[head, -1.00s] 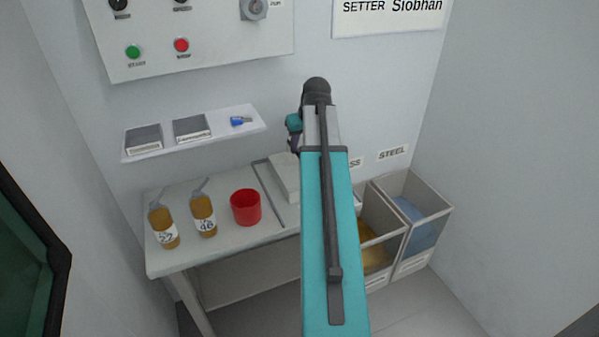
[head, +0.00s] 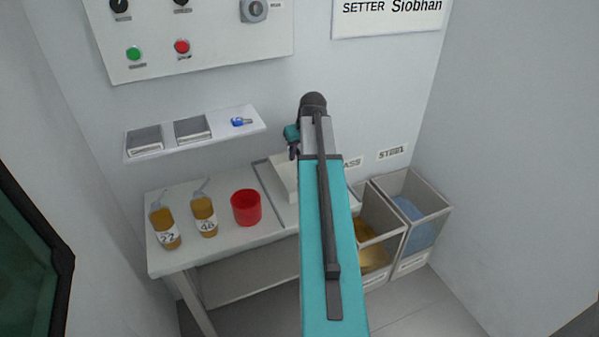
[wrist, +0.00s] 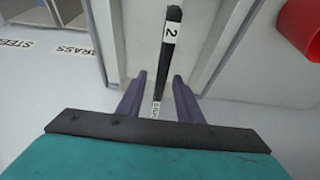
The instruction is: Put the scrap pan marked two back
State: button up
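In the wrist view a dark handle bearing a white label "2" (wrist: 170,34) runs between pale surfaces that look like the scrap pan. My gripper (wrist: 159,79) has two purple fingers standing apart, with the lower end of the handle between them. Gaps show on both sides, so the fingers do not appear to press on it. In the head view my gripper (head: 292,152) is over the back of the bench, just above a pale boxy pan (head: 281,172). My arm hides much of the pan, and its mark cannot be read there.
A red cup (head: 246,208) and two amber bottles, 22 (head: 166,228) and 46 (head: 205,216), stand left on the bench (head: 240,236). A shelf (head: 228,125) juts from the wall above. Bins with brass-coloured (head: 374,258) and bluish (head: 420,232) contents stand right.

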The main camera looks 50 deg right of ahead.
grip_shut()
jog(key=shift+r, duration=0.1)
dwell(0.5)
jog(key=shift+r+b, duration=0.45)
jog(key=shift+r, duration=1.15)
jog(key=s+a+r+b, duration=0.1)
jog(key=s+a+b, duration=0.6)
jog(key=s+a, duration=0.3)
jog(key=shift+s+r, duration=0.25)
jog(key=shift+s, duration=0.9)
